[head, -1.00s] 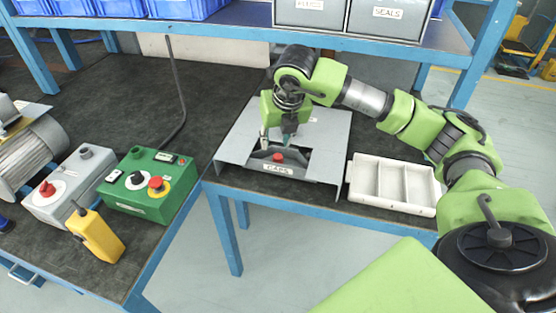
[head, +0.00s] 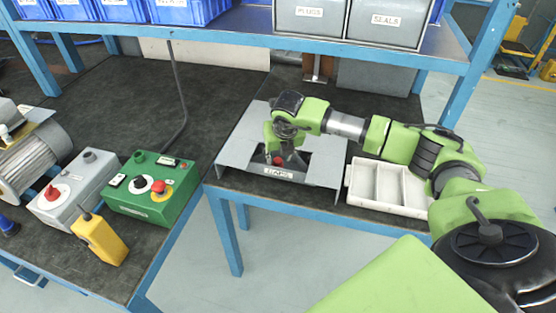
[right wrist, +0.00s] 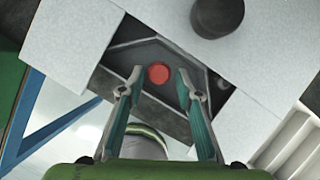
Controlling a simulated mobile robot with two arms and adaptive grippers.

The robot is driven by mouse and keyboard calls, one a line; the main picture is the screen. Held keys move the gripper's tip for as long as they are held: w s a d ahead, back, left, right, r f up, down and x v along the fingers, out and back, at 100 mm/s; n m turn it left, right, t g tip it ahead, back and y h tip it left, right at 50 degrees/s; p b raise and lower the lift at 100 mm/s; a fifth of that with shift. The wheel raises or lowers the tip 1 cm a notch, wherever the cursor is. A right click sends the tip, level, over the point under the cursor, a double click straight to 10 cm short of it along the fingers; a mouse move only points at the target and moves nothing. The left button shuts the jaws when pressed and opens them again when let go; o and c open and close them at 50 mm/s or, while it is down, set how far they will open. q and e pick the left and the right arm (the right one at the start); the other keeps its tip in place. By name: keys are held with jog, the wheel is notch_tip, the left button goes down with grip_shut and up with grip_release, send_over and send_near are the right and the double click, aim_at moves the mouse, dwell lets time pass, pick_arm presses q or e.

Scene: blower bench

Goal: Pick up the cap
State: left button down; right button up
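The red cap (right wrist: 158,74) lies in a dark tray under the opening of a grey metal stand; it shows also in the head view (head: 278,160), partly hidden by my gripper. The stand (head: 238,148) bears a front label reading CAPS. My right gripper (right wrist: 159,78) is open, its two fingers apart on either side of the cap in the right wrist view, with gaps between fingers and cap. In the head view the right gripper (head: 279,157) reaches down into the stand's opening. My left gripper does not show.
The stand's top plate surrounds the opening closely, and a dark round knob (right wrist: 217,15) is on it in the wrist view. A white divided tray (head: 388,186) is to the right. A green control box (head: 155,190) and a yellow pendant (head: 99,238) are on the left bench.

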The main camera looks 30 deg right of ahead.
jog(key=shift+x, duration=0.9)
jog(key=c, duration=0.5)
jog(key=shift+o, duration=0.2)
jog(key=shift+r, duration=0.2)
